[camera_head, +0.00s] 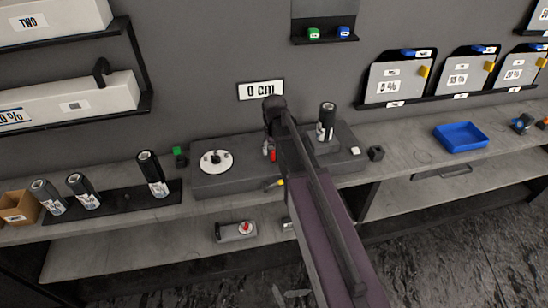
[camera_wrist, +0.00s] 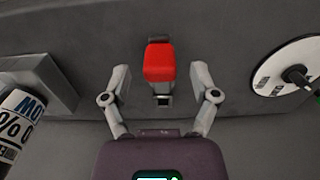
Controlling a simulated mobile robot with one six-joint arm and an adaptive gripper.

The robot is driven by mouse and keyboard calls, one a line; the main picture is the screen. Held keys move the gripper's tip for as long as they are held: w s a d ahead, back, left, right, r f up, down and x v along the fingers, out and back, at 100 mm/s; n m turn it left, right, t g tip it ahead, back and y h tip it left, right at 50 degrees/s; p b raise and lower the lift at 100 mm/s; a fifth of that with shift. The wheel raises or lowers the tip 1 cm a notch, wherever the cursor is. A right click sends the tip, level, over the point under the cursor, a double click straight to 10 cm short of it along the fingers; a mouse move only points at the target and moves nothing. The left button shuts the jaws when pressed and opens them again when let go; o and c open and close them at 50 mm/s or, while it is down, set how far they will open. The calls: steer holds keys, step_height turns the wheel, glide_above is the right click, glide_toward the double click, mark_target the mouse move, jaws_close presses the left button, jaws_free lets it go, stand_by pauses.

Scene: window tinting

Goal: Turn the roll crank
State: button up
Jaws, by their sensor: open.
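A red block-shaped handle (camera_wrist: 160,62) on a short metal stem stands on the dark grey machine (camera_head: 235,178); red also shows beside my gripper in the head view (camera_head: 273,155). A white disc (camera_head: 214,160) with a dark central knob sits on the machine's left part, and it shows at the right in the wrist view (camera_wrist: 290,68). I cannot tell which part is the crank. My gripper (camera_wrist: 161,78) is open, with one finger on each side of the red handle and gaps between. My arm hides the machine's middle in the head view.
Several labelled cans stand on a black mat (camera_head: 117,199) to the left. A blue tray (camera_head: 461,137) lies right. A small grey device (camera_head: 236,232) sits on the lower shelf.

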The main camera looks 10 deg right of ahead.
steer(key=shift+f+b, duration=0.5)
steer(key=shift+f, duration=0.25)
jaws_close()
